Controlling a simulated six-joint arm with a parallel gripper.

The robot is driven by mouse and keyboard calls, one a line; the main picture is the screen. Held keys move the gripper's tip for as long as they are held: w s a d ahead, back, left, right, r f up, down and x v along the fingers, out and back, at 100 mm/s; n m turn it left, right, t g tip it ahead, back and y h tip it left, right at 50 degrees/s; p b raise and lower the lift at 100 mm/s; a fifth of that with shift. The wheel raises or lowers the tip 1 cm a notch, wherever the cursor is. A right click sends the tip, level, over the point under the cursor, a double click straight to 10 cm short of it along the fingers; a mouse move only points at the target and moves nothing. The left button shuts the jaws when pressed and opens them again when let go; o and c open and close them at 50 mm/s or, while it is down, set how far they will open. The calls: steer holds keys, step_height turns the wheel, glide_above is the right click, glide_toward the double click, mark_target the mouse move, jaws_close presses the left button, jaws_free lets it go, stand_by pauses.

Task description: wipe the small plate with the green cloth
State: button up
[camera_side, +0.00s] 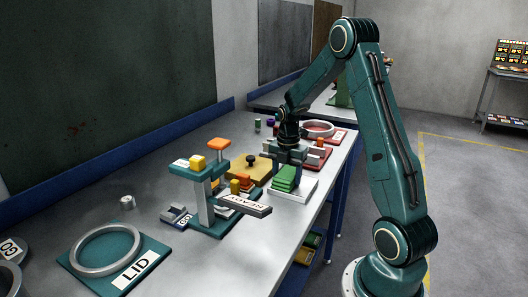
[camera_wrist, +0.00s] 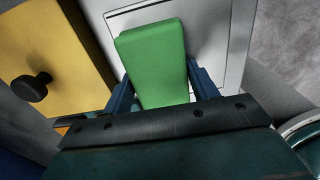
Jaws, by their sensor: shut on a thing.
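The green cloth (camera_side: 285,178) looks like a thick folded block. My gripper (camera_side: 288,163) is shut on it, pointing down. In the wrist view the cloth (camera_wrist: 155,60) lies between the two dark blue fingers of the gripper (camera_wrist: 162,88). The small plate (camera_side: 306,188) is white and square, near the right edge of the bench, directly under the cloth. In the wrist view the plate (camera_wrist: 218,32) shows behind the cloth, which covers part of it. I cannot tell whether the cloth touches the plate.
A yellow board with a dark knob (camera_wrist: 32,87) lies left of the plate. A teal stand with a "READY" sign (camera_side: 243,205) stands in front of it. A lid ring (camera_side: 105,250) lies at front left.

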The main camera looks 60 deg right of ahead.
mark_target(278, 172)
steer(key=shift+w, duration=1.5)
steer(key=shift+s, duration=5.05)
step_height(278, 172, up, 8)
